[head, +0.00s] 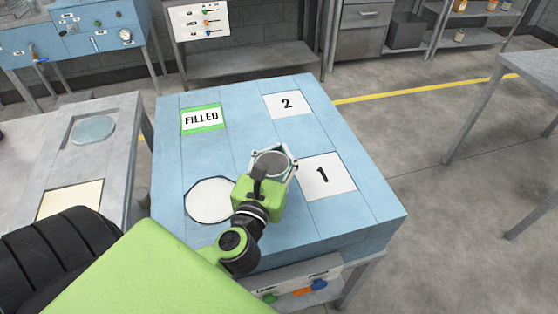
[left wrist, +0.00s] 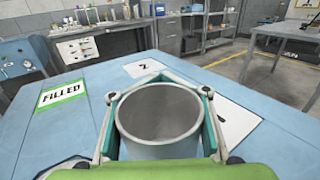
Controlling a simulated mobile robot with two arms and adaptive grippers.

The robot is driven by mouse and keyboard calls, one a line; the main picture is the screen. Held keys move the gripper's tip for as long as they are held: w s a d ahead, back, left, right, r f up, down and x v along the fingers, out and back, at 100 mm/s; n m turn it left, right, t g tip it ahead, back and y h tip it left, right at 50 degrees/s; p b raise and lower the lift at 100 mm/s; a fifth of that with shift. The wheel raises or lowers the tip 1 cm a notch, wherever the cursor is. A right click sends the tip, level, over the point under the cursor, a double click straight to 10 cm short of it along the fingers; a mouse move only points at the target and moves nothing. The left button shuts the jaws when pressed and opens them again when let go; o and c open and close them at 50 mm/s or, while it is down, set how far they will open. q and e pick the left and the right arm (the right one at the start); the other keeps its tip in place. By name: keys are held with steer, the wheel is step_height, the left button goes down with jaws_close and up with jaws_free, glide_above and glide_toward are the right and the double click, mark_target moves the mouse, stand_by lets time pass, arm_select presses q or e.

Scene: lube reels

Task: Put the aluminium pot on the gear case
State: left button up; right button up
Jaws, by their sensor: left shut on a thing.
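The aluminium pot (head: 273,164) is a grey, open-topped cylinder, held above the blue-topped bench (head: 245,135). My left gripper (head: 270,158) is shut around it. In the left wrist view, the pot (left wrist: 158,140) looks upright between the two fingers of the gripper (left wrist: 158,100), and its inside looks empty. I cannot tell for sure which thing is the gear case. My right gripper is not in view.
The bench top bears a FILLED plate (head: 203,119), a 2 plate (head: 287,104), a 1 plate (head: 327,177) and a white disc (head: 209,201). A grey table (head: 115,165) stands at left. A grey table (head: 528,68) stands at right, with open floor between.

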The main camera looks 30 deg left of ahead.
mark_target(277, 166)
arm_select(q)
step_height(277, 166, down, 3)
steer(key=shift+r+b, duration=0.1)
steer(key=shift+b, duration=0.25)
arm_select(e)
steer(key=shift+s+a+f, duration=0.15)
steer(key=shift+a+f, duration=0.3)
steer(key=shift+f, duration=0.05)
arm_select(q)
steer(key=shift+f, duration=0.25)
steer(key=o, duration=1.5)
steer(key=shift+o, duration=0.2)
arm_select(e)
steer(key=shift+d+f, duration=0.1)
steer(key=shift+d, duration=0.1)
